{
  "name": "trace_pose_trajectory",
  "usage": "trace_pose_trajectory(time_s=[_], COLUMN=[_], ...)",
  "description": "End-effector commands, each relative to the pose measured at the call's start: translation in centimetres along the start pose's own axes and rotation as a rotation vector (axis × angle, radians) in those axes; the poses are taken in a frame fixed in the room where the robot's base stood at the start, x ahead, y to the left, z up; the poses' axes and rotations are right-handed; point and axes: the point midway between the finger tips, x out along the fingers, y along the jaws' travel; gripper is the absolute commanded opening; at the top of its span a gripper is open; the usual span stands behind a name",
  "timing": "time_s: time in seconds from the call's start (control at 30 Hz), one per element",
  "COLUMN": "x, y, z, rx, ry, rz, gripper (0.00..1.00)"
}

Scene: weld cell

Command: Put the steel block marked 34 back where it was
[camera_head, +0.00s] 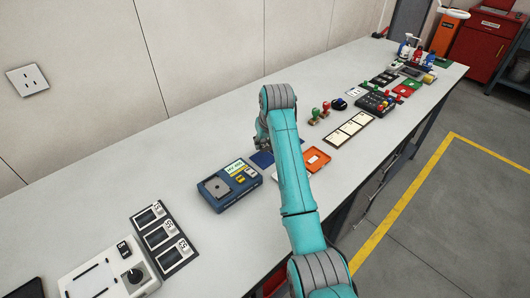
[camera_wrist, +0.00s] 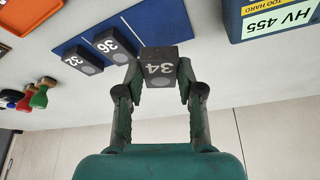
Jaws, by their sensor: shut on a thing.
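The steel block marked 34 (camera_wrist: 159,69) is dark grey, its number facing the wrist camera. My gripper (camera_wrist: 159,80) is shut on it, one finger on each side. Behind it in the wrist view is a blue mat (camera_wrist: 150,22), with the blocks marked 36 (camera_wrist: 115,45) and 32 (camera_wrist: 82,59) in a row on its left part. Block 34 overlaps the mat's edge in this picture; I cannot tell whether it touches the mat. In the head view the mat (camera_head: 262,159) shows beside my arm, which hides the blocks and most of the gripper.
A blue hardness tester (camera_head: 230,186) reading HV 455 stands close to the mat; it also shows in the wrist view (camera_wrist: 262,22). An orange tray (camera_head: 325,157) and stamps (camera_head: 320,112) lie on the mat's other side. The bench (camera_head: 100,195) is clear toward the wall.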

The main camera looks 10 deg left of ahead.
Motion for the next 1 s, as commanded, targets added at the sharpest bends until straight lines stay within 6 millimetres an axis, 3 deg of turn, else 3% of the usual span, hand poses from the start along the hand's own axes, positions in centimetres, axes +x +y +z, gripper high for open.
trace_pose_trajectory(time_s=[0.4, 0.77, 0.8, 0.9, 1.0], x=[4.5, 4.8, 4.9, 4.9, 4.9], y=[0.0, 0.0, 0.0, 0.0, 0.0], z=[1.8, 1.9, 2.0, 2.0, 2.0], rx=[0.000, 0.000, 0.000, 0.000, 0.000], ry=[0.002, 0.002, 0.001, 0.001, 0.001], rz=[0.000, 0.000, 0.000, 0.000, 0.000], gripper=[0.00, 0.00, 0.39, 0.62, 0.62])
